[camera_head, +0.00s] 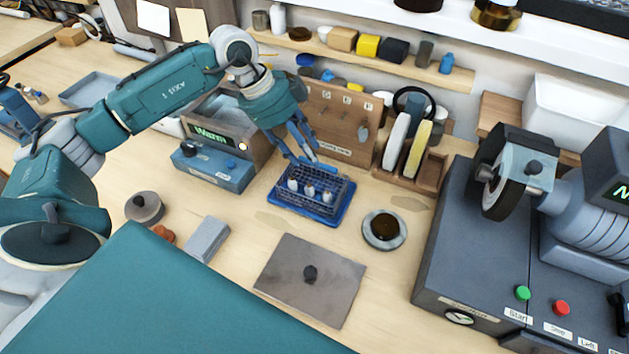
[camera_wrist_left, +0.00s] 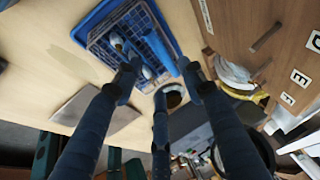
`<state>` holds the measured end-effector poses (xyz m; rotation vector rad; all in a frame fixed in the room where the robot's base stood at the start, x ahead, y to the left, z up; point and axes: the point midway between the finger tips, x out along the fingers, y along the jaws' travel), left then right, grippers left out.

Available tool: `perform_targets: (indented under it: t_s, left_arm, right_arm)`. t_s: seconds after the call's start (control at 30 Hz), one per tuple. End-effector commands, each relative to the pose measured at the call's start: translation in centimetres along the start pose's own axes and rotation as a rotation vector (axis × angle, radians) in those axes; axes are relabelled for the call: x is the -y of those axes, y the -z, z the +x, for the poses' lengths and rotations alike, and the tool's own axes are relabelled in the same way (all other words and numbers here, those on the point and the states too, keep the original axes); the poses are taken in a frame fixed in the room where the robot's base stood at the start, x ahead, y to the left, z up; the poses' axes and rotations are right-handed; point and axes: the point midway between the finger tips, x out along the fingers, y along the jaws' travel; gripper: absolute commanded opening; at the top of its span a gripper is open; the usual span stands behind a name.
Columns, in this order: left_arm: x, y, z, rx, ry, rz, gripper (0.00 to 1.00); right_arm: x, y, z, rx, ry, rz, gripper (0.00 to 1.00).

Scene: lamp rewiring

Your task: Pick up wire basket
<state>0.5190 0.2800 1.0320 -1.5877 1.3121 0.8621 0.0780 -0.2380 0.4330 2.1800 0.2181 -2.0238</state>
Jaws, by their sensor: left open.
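The dark blue wire basket (camera_head: 305,205) sits on a bright blue tray (camera_head: 345,212) near the middle of the bench. A few small whitish pieces stand inside it. My left gripper (camera_head: 307,156) reaches down from the upper left, its fingers spread at the far side of the basket. In the left wrist view the basket (camera_wrist_left: 104,46) and tray (camera_wrist_left: 79,32) lie just past the fingertips (camera_wrist_left: 160,75), and the fingers overlap the basket's near edge. I cannot tell whether a finger touches the basket. Nothing shows gripped. My right gripper is in neither view.
Behind the basket stand a wooden tool board (camera_head: 335,118) and a machine labelled "Warm" (camera_head: 215,125). A round dish with dark liquid (camera_head: 385,230) is to the right, beside the grinding machine (camera_head: 470,260). A flat grey plate (camera_head: 290,260) lies in front; bare wood surrounds the tray.

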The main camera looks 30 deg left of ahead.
Motion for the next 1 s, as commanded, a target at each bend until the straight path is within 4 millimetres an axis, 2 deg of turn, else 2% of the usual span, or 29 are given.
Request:
perform_targets:
  t_s: [0.27,0.4,0.53,0.83,1.0]
  left_arm:
    - [0.2,0.1,2.3,-0.002,-0.002,0.001,0.41]
    - [0.5,-0.1,4.3,-0.003,-0.003,0.000,0.41]
    - [0.5,-0.2,6.0,-0.003,0.000,0.001,0.41]
    - [0.5,-0.3,6.7,-0.001,0.002,0.002,0.41]
    - [0.5,-0.3,6.7,-0.001,0.002,0.002,0.07]
  right_arm:
    - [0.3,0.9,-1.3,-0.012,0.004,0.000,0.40]
    - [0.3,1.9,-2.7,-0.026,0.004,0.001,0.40]
    - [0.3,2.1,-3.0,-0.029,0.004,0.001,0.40]
    - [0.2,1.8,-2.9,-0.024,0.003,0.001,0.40]
    - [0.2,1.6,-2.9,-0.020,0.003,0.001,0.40]
